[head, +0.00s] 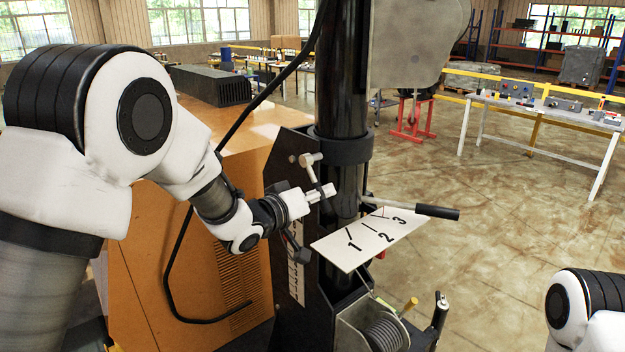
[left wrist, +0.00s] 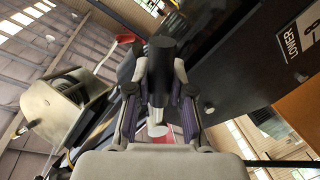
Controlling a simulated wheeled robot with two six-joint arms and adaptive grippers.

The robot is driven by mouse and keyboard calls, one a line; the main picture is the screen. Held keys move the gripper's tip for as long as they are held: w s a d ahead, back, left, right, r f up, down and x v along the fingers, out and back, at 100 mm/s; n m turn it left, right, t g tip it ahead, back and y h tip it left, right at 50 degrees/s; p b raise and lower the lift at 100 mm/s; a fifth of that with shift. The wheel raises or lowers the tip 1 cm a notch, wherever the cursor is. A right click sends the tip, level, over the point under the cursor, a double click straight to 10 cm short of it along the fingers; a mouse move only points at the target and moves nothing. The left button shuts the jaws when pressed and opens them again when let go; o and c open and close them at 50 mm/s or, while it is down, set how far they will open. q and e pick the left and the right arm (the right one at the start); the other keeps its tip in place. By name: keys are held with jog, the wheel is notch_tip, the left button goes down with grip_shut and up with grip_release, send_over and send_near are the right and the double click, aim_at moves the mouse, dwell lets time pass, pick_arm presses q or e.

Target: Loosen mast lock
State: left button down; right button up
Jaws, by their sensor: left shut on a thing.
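The black mast (head: 343,85) stands upright beside the orange cabinet (head: 190,230). My left gripper (head: 322,194) is at the dark bar, close to the mast. In the left wrist view, the left gripper (left wrist: 160,95) has its fingers on both sides of a dark cylindrical piece with a pale end, shut on it. Which part of the lock it grips is partly hidden by the fingers. My right gripper is out of view.
A white plate (head: 365,238) marked 1, 2, 3 juts out right of the gripper. A lever with a black grip (head: 437,212) extends above it. A winch drum (head: 385,332) is below. A black cable hangs over the cabinet.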

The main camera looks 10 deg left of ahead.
pick_arm(q)
jog(key=shift+s+d+r+n+p, duration=0.15)
jog(key=shift+d+r+n+p, duration=0.05)
jog(key=shift+r+n+p, duration=0.2)
jog(key=shift+s+d+r+n+p, duration=0.15)
jog(key=shift+r+n+p, duration=0.1)
jog(key=shift+r+n, duration=0.15)
jog(key=shift+s+d+r+n+g+h, duration=0.2)
jog(key=shift+d+r+n+g+h, duration=0.15)
jog(key=shift+n, duration=0.45)
jog(key=n, duration=0.1)
jog(key=r+n, duration=0.1)
jog(key=g, duration=0.1)
jog(key=shift+s+d+r+n, duration=0.3)
jog(key=shift+d+r+n, duration=0.05)
jog(key=shift+r+n, duration=0.05)
jog(key=shift+s+d+r+n+g+h, duration=0.1)
jog(key=shift+r+n+g+h, duration=0.15)
jog(key=shift+r+n+h, duration=0.65)
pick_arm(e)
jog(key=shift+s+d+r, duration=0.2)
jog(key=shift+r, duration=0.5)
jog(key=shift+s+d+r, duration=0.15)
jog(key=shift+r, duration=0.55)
pick_arm(q)
jog(key=shift+r+n+y, duration=0.2)
jog(key=shift+n+y, duration=0.15)
jog(key=shift+n, duration=0.15)
